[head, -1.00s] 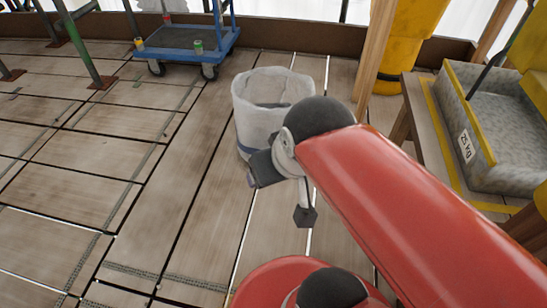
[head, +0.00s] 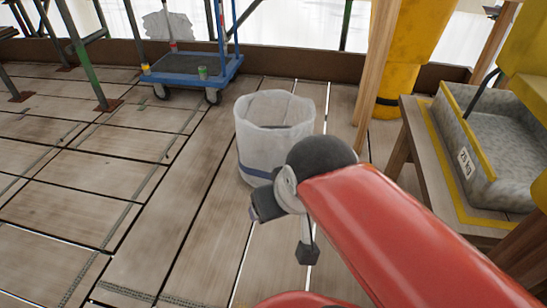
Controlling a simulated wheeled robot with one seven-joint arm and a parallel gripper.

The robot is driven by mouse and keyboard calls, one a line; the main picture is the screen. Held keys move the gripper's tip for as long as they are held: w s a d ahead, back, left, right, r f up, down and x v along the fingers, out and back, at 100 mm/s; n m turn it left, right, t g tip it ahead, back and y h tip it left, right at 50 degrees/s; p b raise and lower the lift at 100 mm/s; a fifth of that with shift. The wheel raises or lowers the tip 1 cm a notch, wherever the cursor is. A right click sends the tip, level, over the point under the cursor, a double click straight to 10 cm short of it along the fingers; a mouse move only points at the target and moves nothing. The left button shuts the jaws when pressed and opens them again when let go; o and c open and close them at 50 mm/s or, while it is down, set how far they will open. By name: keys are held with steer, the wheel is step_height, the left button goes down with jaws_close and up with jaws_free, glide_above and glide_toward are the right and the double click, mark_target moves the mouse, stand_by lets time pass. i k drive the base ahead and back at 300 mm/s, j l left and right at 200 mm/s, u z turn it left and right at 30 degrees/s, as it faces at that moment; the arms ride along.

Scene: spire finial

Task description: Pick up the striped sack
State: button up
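The striped sack (head: 275,112) is a white, round, open-topped bag with a blue band low on its side. It stands upright on the plank floor, near the middle of the head view. My red arm reaches in from the lower right, and its dark joint covers the sack's lower right part. My gripper (head: 307,254) seems to be the small dark end hanging below the wrist, in front of the sack and apart from it in the picture. Its fingers are too small to read.
A blue platform cart (head: 190,72) stands behind the sack to the left. A wooden bench (head: 425,165) with a grey trough (head: 490,150) marked 25 kg is at the right. A yellow chute (head: 405,55) and wooden post stand behind.

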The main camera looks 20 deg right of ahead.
mark_target(274, 143)
steer(key=i+j, duration=0.65)
steer(key=z, duration=0.4)
steer(key=i+j+z, duration=0.1)
steer(key=z, duration=0.35)
steer(key=i+j+z, duration=0.1)
steer(key=z, duration=0.7)
steer(key=j, duration=0.05)
